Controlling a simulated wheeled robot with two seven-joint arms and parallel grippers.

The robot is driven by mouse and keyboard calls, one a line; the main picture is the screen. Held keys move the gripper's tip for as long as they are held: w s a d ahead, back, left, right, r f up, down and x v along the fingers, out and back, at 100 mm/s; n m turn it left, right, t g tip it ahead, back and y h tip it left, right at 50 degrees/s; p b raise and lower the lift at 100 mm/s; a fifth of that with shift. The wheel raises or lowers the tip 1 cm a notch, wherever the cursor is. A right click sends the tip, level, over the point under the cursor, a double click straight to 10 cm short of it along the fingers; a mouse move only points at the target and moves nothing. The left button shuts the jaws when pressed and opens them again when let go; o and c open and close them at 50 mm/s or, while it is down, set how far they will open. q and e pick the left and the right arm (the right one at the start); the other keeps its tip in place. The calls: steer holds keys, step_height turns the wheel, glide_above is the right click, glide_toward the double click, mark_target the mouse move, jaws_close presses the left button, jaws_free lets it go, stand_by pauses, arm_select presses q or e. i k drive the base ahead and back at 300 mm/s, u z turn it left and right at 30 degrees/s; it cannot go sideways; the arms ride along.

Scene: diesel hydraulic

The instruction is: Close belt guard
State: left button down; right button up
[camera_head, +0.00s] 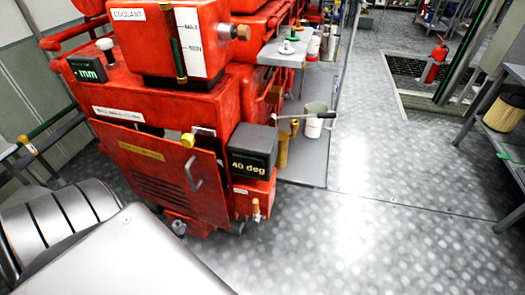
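A red panel with a yellow label, slots and a grey handle (194,173) is on the front of the red machine; it looks like the belt guard (150,172). Its top edge seems to stand off the machine, with a gap behind it, so it appears partly open. A dark box beside it has a display (249,166) reading "40 deg". Neither gripper shows. Grey parts of my own body fill the lower left.
The coolant tank (160,45) sits above the guard. A grey bench (310,150) with a mug (314,120) is right of the machine. The metal floor (370,240) is clear in front and to the right. A shelf (490,150) stands at the far right.

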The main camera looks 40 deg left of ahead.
mark_target(166, 173)
steer(key=z, duration=0.3)
steer(key=i, duration=1.35)
steer(key=u, duration=2.25)
